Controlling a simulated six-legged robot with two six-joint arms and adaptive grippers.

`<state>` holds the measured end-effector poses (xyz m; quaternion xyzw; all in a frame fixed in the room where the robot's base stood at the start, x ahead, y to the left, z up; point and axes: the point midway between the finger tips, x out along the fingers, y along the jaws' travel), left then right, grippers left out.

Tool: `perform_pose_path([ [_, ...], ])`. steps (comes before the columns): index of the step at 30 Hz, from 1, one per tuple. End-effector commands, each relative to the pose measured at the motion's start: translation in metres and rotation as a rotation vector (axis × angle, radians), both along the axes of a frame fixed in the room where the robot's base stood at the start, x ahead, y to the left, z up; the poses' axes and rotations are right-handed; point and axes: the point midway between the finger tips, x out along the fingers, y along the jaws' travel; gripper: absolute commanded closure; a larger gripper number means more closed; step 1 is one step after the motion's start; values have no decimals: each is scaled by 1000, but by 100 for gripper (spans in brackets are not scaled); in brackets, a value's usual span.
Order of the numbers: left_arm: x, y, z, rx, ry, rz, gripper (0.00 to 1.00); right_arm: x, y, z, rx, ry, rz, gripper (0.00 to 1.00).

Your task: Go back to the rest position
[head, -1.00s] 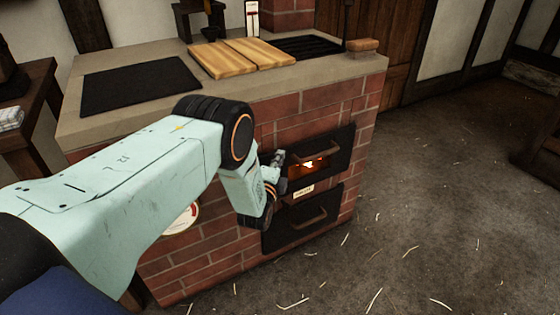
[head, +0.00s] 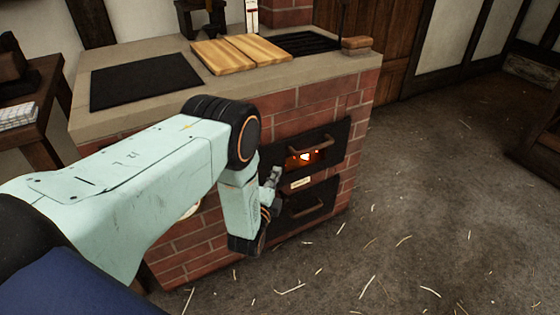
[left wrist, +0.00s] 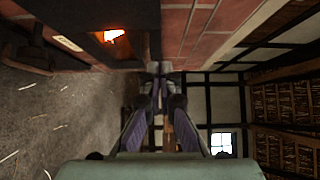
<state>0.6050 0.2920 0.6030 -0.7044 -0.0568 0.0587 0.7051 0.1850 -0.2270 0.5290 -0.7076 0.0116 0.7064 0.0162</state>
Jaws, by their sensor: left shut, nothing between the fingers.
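My left gripper (head: 273,176) is in front of the brick stove (head: 290,97), just left of its upper dark iron door (head: 328,144) in the head view. The fingers are shut with nothing between them. Whether they touch the stove front cannot be told. In the left wrist view the closed fingertips (left wrist: 160,68) are close to the brick face, beside the glowing opening (left wrist: 115,35). An orange glow (head: 305,156) shows at the upper door. The lower dark door (head: 305,205) has a handle. My right gripper is not in view.
Wooden boards (head: 240,53), a black plate (head: 145,78) and a dark grate (head: 300,42) lie on the stove top. A wooden side table (head: 40,125) stands at the left. The straw-strewn floor (head: 430,200) to the right is open.

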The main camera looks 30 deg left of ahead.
Motion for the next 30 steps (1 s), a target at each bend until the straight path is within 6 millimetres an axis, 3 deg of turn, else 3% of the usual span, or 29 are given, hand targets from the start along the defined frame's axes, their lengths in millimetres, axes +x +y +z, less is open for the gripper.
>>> perform_pose_path([
  [6,-20,-4,0,0,1,0,100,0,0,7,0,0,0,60],
  [14,-23,-5,-1,-25,-2,0,100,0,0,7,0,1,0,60],
  [17,-24,-6,-10,-138,18,1,100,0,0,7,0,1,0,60],
  [19,-32,-7,-27,-274,77,13,100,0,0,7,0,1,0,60],
  [23,-75,-14,-77,-570,275,87,100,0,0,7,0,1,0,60],
  [26,-122,-21,-107,-788,438,195,100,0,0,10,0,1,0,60],
  [30,-205,-34,-129,-1059,660,429,100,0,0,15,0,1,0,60],
])
